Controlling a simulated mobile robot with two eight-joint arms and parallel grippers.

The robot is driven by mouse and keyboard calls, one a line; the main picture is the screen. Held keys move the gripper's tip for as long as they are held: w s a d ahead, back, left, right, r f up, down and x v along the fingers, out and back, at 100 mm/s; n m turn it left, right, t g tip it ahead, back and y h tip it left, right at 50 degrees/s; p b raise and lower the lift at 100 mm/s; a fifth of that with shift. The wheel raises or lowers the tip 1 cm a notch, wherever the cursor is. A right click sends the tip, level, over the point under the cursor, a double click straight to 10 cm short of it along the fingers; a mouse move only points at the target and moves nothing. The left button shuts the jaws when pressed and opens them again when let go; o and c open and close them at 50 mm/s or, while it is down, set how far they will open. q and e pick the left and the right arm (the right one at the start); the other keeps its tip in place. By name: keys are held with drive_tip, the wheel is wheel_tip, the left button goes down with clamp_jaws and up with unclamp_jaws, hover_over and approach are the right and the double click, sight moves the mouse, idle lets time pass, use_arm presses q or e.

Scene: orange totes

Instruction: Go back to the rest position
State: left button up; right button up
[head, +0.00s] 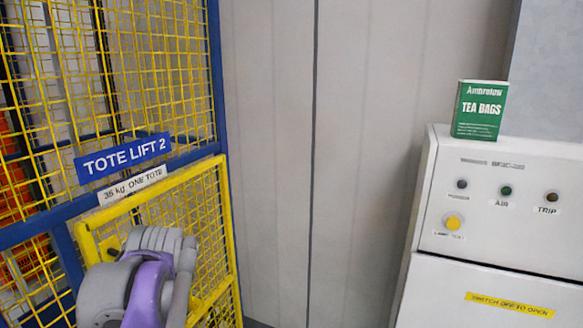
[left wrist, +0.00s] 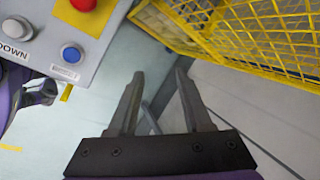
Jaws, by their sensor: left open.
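My left gripper (left wrist: 160,100) shows in the left wrist view with its two grey fingers apart and nothing between them. The floor lies below it. In the head view, my grey and purple left arm is at the lower left, in front of the yellow mesh gate (head: 222,215) of the lift; the gripper itself is hidden there.
A control box (left wrist: 75,45) with a red button (left wrist: 83,4) and a blue button (left wrist: 71,54) is close on the left of the gripper. The yellow mesh (left wrist: 255,35) is at upper right. A white cabinet (head: 490,230) with a tea bags box (head: 479,110) on top stands at right.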

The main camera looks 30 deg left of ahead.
use_arm(q)
drive_tip(key=d+f+n+t+h, duration=0.1)
drive_tip(key=d+f+n, duration=0.3)
drive_tip(key=d+f, duration=0.6)
drive_tip(key=s+d+f+n+t+h, duration=0.1)
drive_tip(key=d+f+n, duration=0.4)
drive_tip(key=d+f, duration=0.5)
drive_tip(key=d+t+h, duration=0.1)
drive_tip(key=d+h, duration=0.1)
drive_tip(key=d, duration=0.2)
drive_tip(key=shift+s+d+f, duration=0.15)
drive_tip(key=shift+s+d, duration=0.15)
drive_tip(key=shift+d, duration=0.1)
